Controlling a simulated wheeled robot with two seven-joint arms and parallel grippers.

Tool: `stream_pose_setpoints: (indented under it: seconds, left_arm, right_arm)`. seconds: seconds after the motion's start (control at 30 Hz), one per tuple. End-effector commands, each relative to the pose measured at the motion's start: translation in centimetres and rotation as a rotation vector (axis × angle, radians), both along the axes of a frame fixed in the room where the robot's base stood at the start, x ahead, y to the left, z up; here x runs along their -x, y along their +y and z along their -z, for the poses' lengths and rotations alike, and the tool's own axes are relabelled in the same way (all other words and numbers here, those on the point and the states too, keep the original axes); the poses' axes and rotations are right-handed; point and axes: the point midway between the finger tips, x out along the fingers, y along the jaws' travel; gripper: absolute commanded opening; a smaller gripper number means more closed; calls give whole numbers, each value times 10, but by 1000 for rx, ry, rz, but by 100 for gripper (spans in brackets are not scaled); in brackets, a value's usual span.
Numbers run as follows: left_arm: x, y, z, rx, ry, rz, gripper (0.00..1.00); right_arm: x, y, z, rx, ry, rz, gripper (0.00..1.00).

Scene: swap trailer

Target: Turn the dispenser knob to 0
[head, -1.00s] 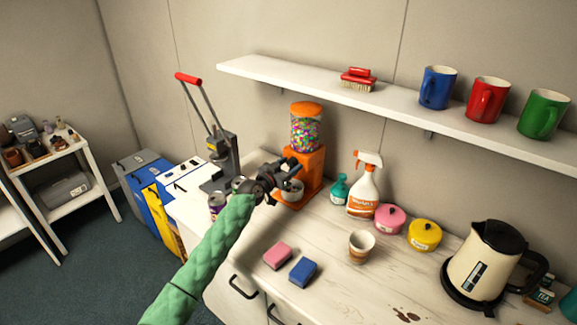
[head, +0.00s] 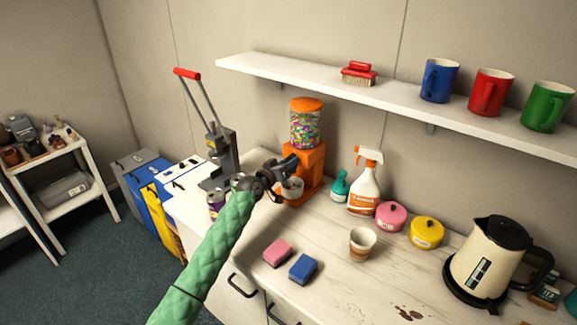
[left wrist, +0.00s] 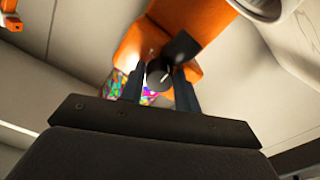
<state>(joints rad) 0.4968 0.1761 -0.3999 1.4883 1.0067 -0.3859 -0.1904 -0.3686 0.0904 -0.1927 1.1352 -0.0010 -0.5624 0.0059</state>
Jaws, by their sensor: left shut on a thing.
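The candy dispenser (head: 306,128) stands on the counter against the wall, with an orange lid, an orange base and a clear jar of coloured candies. My left gripper (head: 292,165) is at the front of its base. In the left wrist view my left gripper (left wrist: 160,82) is shut on the dark round dispenser knob (left wrist: 156,76), its fingers on either side. A short light mark shows on the knob, but I cannot read any number. The orange base (left wrist: 146,40) shows behind. In the head view the gripper hides the knob. My right gripper is not in view.
A white cup (head: 291,188) sits at the dispenser's foot, below the gripper. A can (head: 216,204) and a lever press (head: 222,150) stand to the left. A teal bottle (head: 340,187) and a spray bottle (head: 364,185) stand to the right. The shelf (head: 300,82) runs above.

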Motion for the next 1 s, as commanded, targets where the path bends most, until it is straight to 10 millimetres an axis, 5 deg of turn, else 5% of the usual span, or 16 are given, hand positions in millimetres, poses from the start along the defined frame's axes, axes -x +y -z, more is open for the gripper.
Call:
stream_pose_setpoints:
  seconds: [0.47, 0.5, 0.6, 1.0]
  left_arm:
    - [0, 0, -1, 56, 39, 0, 9]
    - [0, 0, -1, 56, 39, 0, 38]
    - [0, 0, -1, 56, 39, 0, 53]
    - [6, 5, 1, 55, 40, 0, 53]
  right_arm:
    - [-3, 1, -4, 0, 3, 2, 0]
    - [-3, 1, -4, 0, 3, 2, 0]
    - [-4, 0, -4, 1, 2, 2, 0]
    - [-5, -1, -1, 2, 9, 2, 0]
